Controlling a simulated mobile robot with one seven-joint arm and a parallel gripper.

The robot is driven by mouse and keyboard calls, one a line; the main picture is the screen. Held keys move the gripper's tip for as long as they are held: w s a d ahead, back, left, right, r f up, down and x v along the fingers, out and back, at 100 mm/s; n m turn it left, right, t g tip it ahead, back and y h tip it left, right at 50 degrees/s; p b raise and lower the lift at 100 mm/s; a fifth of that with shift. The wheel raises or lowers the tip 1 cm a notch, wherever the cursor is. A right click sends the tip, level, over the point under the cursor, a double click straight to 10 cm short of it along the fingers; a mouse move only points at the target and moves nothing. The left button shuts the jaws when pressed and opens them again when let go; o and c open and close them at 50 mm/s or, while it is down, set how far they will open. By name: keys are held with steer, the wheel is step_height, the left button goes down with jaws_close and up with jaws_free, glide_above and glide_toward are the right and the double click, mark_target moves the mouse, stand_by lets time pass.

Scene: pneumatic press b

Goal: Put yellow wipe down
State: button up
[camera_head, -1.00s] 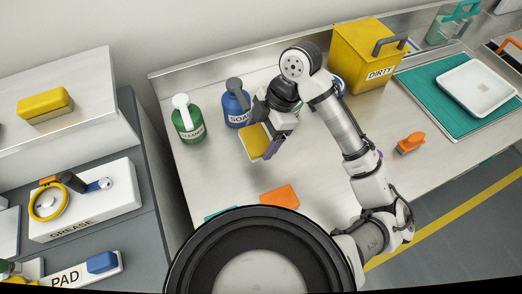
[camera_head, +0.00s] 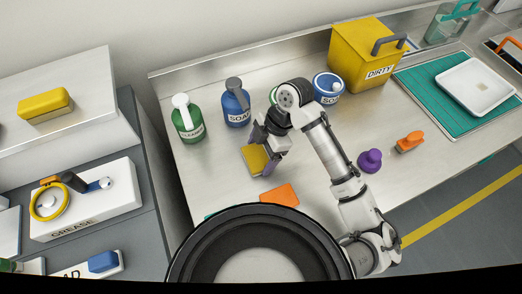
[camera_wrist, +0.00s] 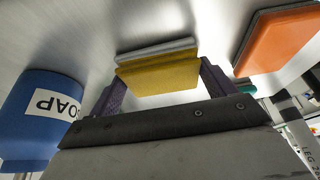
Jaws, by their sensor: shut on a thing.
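My gripper (camera_head: 267,160) is over the metal worktop (camera_head: 225,175), in front of the blue soap bottle. It is shut on the yellow wipe (camera_head: 256,159), a flat rectangular pad. In the wrist view the yellow wipe (camera_wrist: 158,77) sits between the two purple fingers, with a pale grey-white strip along its far side. The worktop is close behind it; I cannot tell whether the wipe touches it.
An orange wipe (camera_head: 280,195) lies just in front of my gripper. The blue soap bottle (camera_head: 236,107) and green cleaner bottle (camera_head: 187,121) stand behind. A purple-handled item (camera_head: 370,160), orange-handled brush (camera_head: 410,142), blue tub (camera_head: 328,88) and yellow DIRTY bin (camera_head: 366,55) are to the right.

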steer(key=o, duration=1)
steer(key=shift+f, duration=0.1)
steer(key=shift+o, duration=0.2)
steer(key=b+v, duration=0.1)
steer(key=v, duration=1.1)
steer(key=shift+r, duration=0.2)
steer(key=shift+s+f, duration=0.1)
